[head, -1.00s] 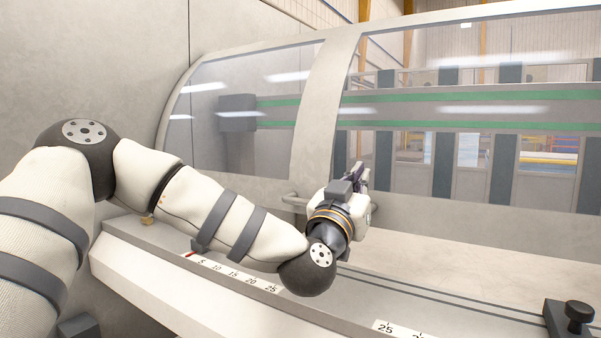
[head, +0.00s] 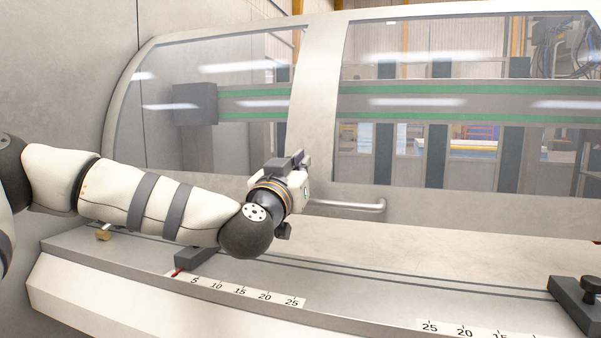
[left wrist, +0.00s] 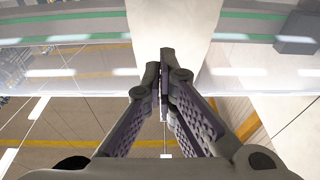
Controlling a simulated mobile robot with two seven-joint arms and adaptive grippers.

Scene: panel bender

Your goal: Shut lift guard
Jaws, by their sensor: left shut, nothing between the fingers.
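The lift guard (head: 318,100) is a pale frame with large clear panes and a broad middle post. Its lower edge is down by the back of the machine bed; I cannot tell whether any gap is left there. A bar handle (head: 350,205) sticks out low on the guard, its left end hidden behind my gripper. My left gripper (head: 303,158) is shut and empty, in front of the middle post and above the handle's left end. In the left wrist view its closed fingers (left wrist: 164,75) point at the pale post (left wrist: 190,30). Contact cannot be made out. My right gripper is not in view.
The machine bed (head: 420,270) runs along below the guard, with a number scale (head: 240,292) at its front. A dark stop block with a knob (head: 585,300) stands at the right. The bed between is clear. A plain wall (head: 65,110) is at the left.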

